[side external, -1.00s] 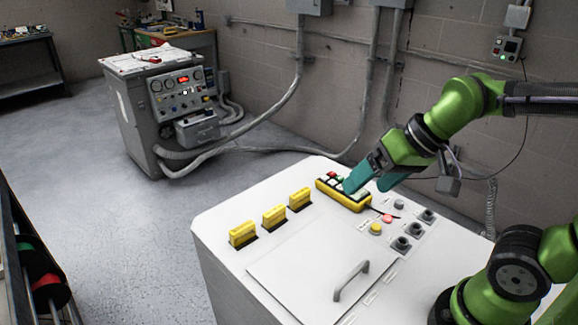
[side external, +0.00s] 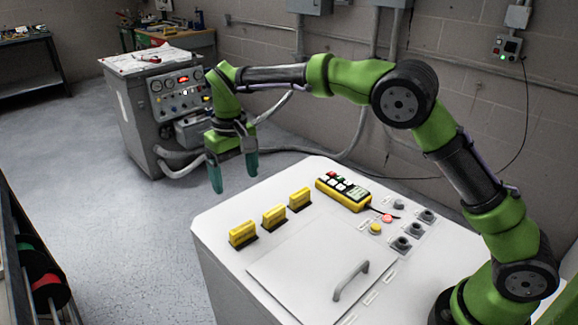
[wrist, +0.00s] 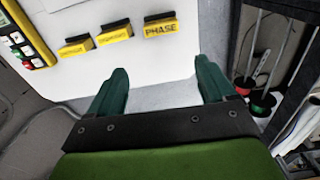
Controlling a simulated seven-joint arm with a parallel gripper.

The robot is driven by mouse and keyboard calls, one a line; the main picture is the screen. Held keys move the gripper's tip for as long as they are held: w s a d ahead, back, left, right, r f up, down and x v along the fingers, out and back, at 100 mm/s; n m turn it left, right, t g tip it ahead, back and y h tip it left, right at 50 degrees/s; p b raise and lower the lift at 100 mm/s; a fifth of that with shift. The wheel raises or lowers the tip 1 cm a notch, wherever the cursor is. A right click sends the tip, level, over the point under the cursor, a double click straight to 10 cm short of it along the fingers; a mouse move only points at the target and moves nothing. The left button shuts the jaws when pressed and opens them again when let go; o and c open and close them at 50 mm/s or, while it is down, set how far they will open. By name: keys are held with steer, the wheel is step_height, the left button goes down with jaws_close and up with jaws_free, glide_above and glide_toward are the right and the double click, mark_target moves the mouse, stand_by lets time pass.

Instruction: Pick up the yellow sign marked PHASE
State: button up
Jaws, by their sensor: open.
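The yellow sign marked PHASE (wrist: 161,28) stands in a row of three yellow signs on the white cabinet top, at the end nearest the rack of reels. By that order it is the leftmost sign (side external: 242,234) in the side view, where its lettering is too small to read. My gripper (side external: 233,178) hangs fingers down, open and empty, above and beyond the cabinet's back left edge in the picture. In the wrist view the fingers (wrist: 162,70) are spread wide, and the PHASE sign lies ahead of the gap between them, apart from both.
Two similar yellow signs, the middle one (side external: 274,216) and the right one (side external: 300,199), stand close by. A yellow handheld device (side external: 343,194), buttons and a lid handle (side external: 351,280) are on the cabinet top (side external: 225,212). A rack with reels (wrist: 262,103) stands beside the cabinet.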

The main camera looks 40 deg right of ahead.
mark_target(241, 226)
steer(key=f, duration=1.1)
steer(key=shift+s, duration=0.25)
steer(key=shift+s+a+f, duration=0.1)
steer(key=shift+f, duration=1.2)
steer(key=shift+a+f, duration=0.1)
steer(key=shift+f, duration=1.2)
steer(key=shift+c, duration=0.5)
steer(key=c, duration=0.6)
steer(key=shift+c, duration=0.2)
steer(key=shift+r, duration=0.1)
